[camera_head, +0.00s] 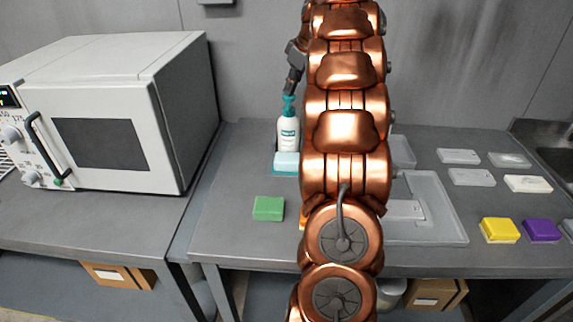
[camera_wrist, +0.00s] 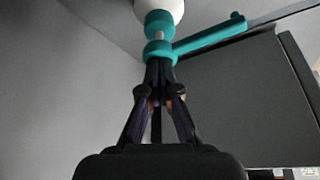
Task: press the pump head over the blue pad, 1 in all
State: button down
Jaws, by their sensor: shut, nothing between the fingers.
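A white pump bottle (camera_head: 288,132) with a teal pump head (camera_head: 289,104) stands upright on the counter, left of my arm. A light blue block (camera_head: 286,158) sits right in front of it, with a darker blue edge, likely the blue pad (camera_head: 275,170), showing under and beside it. My gripper (camera_head: 292,92) is shut and empty, pointing down with its fingertips at the top of the pump head. In the wrist view the fingertips (camera_wrist: 158,65) meet the pump head (camera_wrist: 160,49), its spout reaching right; I cannot tell if it is pressed down.
A large white oven (camera_head: 110,110) stands at the left. A green block (camera_head: 269,208) lies nearer the front edge. Right of my arm are a grey tray (camera_head: 450,215), several pale blocks, a yellow block (camera_head: 499,230) and a purple block (camera_head: 541,230).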

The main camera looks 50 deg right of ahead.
jog(key=shift+f+b, duration=0.3)
jog(key=shift+f, duration=0.2)
jog(key=shift+r, duration=0.2)
jog(key=shift+r+p, duration=0.7)
jog(key=shift+r, duration=0.95)
notch_tip(320, 180, up, 6)
jog(key=p, duration=0.3)
dwell(0.5)
